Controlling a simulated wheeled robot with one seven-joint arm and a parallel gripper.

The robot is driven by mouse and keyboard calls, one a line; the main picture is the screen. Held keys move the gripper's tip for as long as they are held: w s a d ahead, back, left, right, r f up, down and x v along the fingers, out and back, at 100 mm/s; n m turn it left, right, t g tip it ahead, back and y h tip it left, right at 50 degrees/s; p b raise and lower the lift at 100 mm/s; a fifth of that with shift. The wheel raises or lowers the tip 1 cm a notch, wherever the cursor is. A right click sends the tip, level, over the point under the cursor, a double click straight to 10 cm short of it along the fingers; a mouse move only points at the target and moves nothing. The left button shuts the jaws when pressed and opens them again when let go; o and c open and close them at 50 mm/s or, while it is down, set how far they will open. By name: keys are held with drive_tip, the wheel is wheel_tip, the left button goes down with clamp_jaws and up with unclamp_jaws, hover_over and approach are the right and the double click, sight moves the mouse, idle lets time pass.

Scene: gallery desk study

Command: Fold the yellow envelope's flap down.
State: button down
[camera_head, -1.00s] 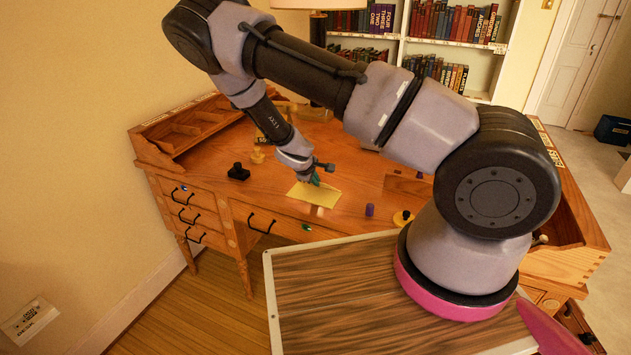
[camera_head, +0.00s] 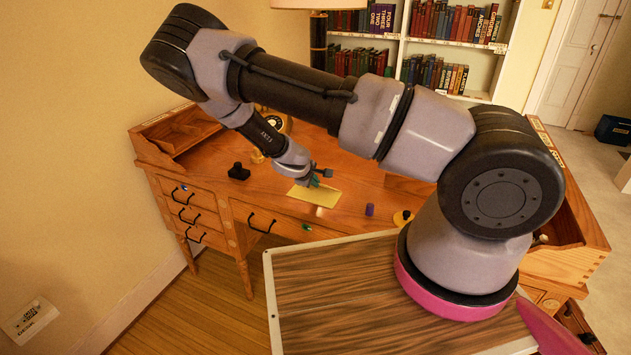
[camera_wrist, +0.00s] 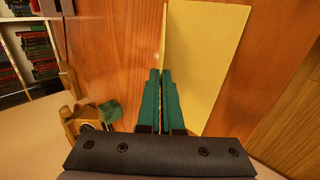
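The yellow envelope (camera_head: 325,197) lies flat on the wooden desk near its front edge. In the wrist view the envelope (camera_wrist: 208,55) fills the area right of the fingers, with a thin pale edge along its left side. I cannot tell the flap's angle clearly.
A black stamp-like object (camera_head: 239,172) stands left of the envelope. A purple cylinder (camera_head: 370,210) and a yellow round object with a black knob (camera_head: 402,218) stand to the right. A small green object (camera_head: 306,227) is at the desk front. A raised wooden organizer (camera_head: 185,133) lines the left side.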

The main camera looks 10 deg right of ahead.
drive_tip(key=shift+s+a+f+t+h, duration=0.15)
drive_tip(key=shift+s+f+t+h, duration=0.25)
drive_tip(key=shift+t, duration=0.2)
drive_tip(key=shift+s+a+f+t+h, duration=0.15)
drive_tip(key=shift+f+t+h, duration=0.15)
drive_tip(key=shift+t+h, duration=0.25)
drive_tip(key=shift+t, duration=0.25)
drive_tip(key=c, duration=1.1)
unclamp_jaws()
drive_tip(key=shift+o, duration=0.2)
